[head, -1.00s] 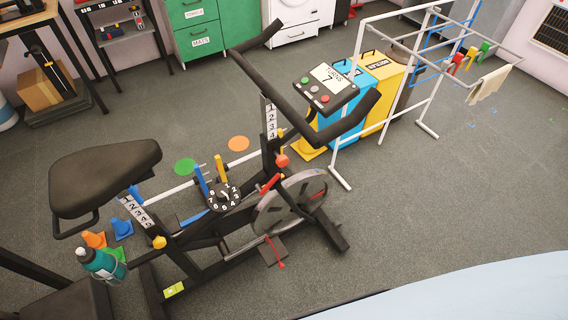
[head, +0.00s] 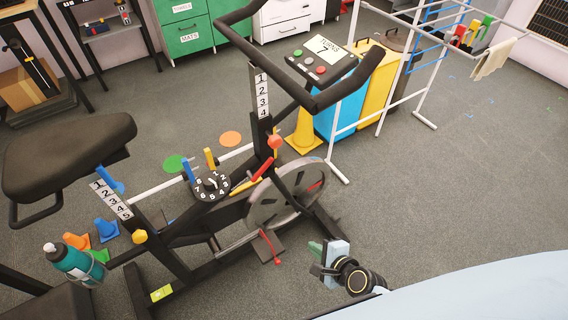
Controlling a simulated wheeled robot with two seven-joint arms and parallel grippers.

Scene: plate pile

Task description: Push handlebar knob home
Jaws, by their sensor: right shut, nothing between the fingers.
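The exercise bike's handlebar knob (head: 274,142) is a small red-orange knob on the front post, below the numbered strip (head: 262,97) that reads 1 to 4. I cannot tell how far in it sits. The black handlebar (head: 310,95) stands on top of that post. My right gripper (head: 319,260) is at the lower right, in front of and below the knob, well apart from it. It is shut and empty. My left gripper is not in view.
A yellow knob (head: 139,236) sits on the seat post. The flywheel (head: 283,197) and a red lever (head: 262,169) lie below the handlebar knob. A white rack (head: 345,110) stands behind, right of the bike. The floor at right is clear.

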